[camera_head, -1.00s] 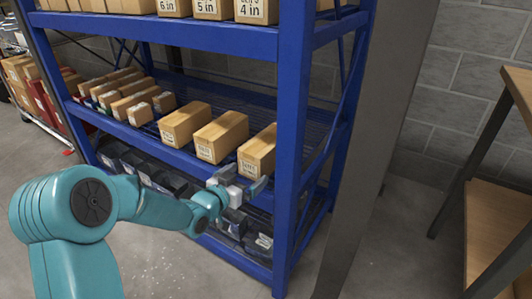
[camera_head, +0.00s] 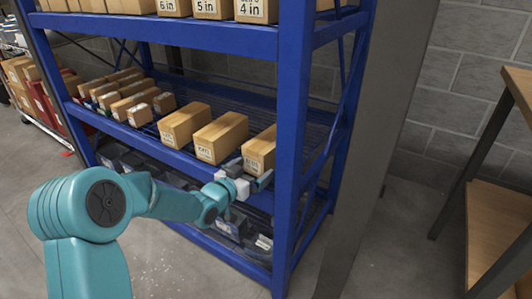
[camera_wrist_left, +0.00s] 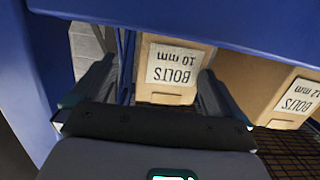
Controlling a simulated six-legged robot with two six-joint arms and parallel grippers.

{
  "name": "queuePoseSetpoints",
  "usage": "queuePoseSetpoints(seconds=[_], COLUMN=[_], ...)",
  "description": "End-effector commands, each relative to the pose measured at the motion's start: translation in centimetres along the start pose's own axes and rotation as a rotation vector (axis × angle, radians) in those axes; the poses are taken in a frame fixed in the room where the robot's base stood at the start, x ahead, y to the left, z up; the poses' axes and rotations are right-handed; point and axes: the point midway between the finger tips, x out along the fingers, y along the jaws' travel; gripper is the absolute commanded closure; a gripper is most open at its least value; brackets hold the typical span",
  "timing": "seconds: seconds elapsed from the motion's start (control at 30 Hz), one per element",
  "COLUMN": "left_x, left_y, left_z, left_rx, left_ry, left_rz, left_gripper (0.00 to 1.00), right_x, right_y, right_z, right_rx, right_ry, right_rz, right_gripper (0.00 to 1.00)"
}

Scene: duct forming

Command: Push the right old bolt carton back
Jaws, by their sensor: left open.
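The right old bolt carton (camera_head: 261,148) is a brown box at the right end of the middle shelf, beside the blue post. In the left wrist view its upside-down label reads "BOLTS 10 mm" (camera_wrist_left: 174,68). My left gripper (camera_head: 254,172) is open at the carton's front, at the shelf's front edge. In the left wrist view the left gripper (camera_wrist_left: 155,70) has one finger on each side of the carton's front. The right-hand finger overlaps the carton's edge; the other is apart from it. I cannot tell whether they touch. My right gripper is not in view.
The "BOLTS 12 mm" carton (camera_head: 222,137) and another carton (camera_head: 184,124) stand left of it. The blue post (camera_head: 291,150) is close on the right. A blue shelf beam (camera_head: 210,38) runs above. Dark bins (camera_head: 232,226) sit below.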

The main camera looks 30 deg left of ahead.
Motion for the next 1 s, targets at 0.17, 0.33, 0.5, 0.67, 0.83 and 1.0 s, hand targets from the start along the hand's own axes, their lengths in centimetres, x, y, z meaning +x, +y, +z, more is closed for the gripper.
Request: queuePoseSetpoints(seconds=[0.17, 0.33, 0.5, 0.67, 0.83, 1.0], left_x=[-0.4, -1.0, -1.0, -1.0, -1.0, -0.9], left_y=[0.0, 0.0, 0.4, 1.2, 1.3, 1.3], left_z=[0.2, 0.2, 0.3, 0.3, 0.1, 0.1], left_rx=[0.0, 0.0, 0.0, 0.0, 0.0, 0.0], left_ry=[0.0, 0.0, 0.0, 0.001, 0.001, 0.0], left_rz=[0.001, 0.001, 0.001, 0.001, 0.0, 0.0], left_gripper=[0.0, 0.0, 0.0, 0.0, 0.0, 0.0], right_x=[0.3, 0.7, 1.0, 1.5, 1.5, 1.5], right_y=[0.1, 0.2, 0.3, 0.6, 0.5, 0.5], right_z=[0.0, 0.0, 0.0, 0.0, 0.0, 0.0], right_rx=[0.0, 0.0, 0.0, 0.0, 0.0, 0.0], right_ry=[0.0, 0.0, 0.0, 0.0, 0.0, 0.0], right_rz=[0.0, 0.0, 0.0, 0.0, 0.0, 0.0], right_gripper=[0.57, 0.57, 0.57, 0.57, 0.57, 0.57])
